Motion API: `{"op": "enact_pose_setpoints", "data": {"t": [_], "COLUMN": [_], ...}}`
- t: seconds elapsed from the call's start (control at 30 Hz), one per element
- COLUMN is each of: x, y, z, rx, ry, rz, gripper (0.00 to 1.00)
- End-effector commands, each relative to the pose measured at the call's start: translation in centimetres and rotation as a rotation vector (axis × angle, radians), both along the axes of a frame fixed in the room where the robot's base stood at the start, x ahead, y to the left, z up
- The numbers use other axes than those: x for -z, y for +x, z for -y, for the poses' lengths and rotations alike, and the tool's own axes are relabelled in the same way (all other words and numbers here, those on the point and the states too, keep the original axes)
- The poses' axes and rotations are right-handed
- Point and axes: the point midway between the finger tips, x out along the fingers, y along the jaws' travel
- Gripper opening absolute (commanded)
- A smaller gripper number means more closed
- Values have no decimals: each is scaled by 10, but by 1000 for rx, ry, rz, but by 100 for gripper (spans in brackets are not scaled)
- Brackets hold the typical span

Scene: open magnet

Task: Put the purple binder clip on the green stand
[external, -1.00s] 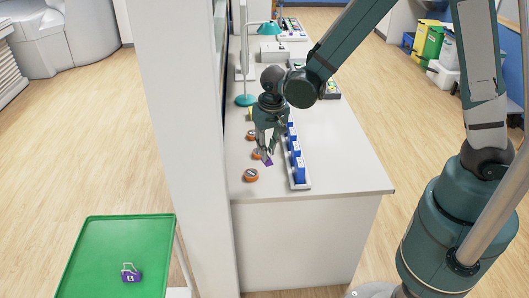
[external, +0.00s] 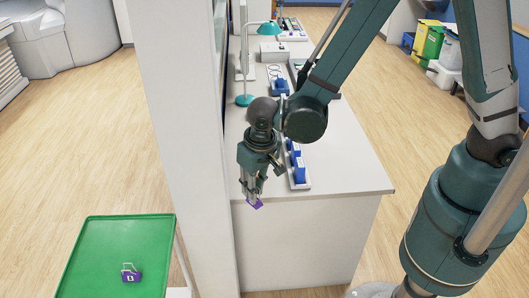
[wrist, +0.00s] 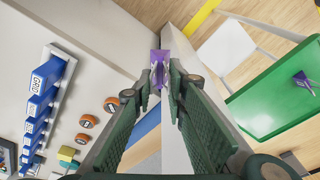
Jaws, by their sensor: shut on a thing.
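My gripper (external: 253,194) is shut on a purple binder clip (external: 255,203) and holds it in front of the desk's near edge, as drawn in the external view. In the wrist view the held clip (wrist: 160,61) sits between the fingertips (wrist: 161,82). The green stand (external: 105,255) is at the lower left, apart from the gripper. Another purple binder clip (external: 131,275) lies on the stand's top; it also shows in the wrist view (wrist: 303,82), where the green stand (wrist: 262,113) is at the right.
A pale pillar (external: 180,130) rises between desk and stand. Much of the stand top is bare.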

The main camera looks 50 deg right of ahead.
Motion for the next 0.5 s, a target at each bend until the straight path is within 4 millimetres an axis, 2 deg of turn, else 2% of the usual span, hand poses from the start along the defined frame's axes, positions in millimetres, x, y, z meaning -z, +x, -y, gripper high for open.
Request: {"op": "enact_pose_setpoints", "data": {"t": [0.1, 0.5], "x": [-5, -14], "y": [-18, -81], "z": [-21, -80], "rx": [-39, -164], "ry": [0, 0], "rz": [0, 0], "gripper": [5, 5]}}
